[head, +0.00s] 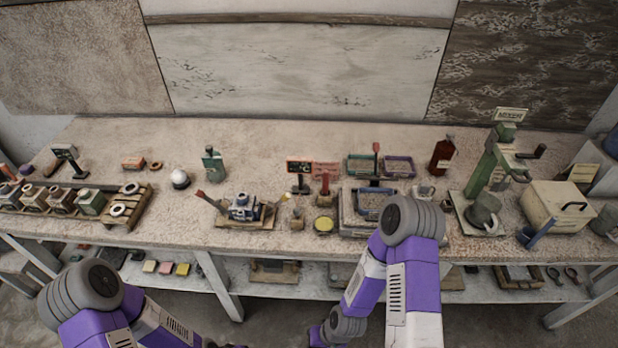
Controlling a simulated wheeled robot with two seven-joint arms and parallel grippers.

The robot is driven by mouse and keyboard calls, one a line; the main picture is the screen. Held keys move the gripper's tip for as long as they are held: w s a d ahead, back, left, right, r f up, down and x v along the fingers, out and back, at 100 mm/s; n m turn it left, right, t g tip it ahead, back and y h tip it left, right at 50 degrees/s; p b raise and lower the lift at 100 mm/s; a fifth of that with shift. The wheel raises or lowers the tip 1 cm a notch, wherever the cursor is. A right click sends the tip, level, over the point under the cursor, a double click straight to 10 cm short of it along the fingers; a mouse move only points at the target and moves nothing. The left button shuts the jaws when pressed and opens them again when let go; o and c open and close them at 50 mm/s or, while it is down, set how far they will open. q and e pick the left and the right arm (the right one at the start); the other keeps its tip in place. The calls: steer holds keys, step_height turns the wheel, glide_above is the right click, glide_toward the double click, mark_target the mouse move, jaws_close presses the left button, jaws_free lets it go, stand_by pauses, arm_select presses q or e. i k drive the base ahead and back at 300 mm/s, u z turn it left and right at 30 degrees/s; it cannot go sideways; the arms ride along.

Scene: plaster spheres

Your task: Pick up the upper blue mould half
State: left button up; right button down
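A small blue block-like mould (243,211) sits on a wooden board (228,224) near the front edge of the bench, left of centre. It has a rounded piece on top; the seam between an upper and a lower half is too small to make out. Both my arms are bent low in front of the bench. My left arm is at the lower left and my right arm rises in front of the bench at centre right. Neither gripper shows; their fingers are below the picture. Nothing of mine touches the blue mould.
Left of the mould are a white ball (180,179) and a wooden rack (128,212) with rings. The bench behind the mould has free room.

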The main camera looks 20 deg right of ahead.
mark_target(242, 207)
steer(key=u, duration=1.2)
steer(key=i, duration=0.6)
steer(key=z, duration=2.1)
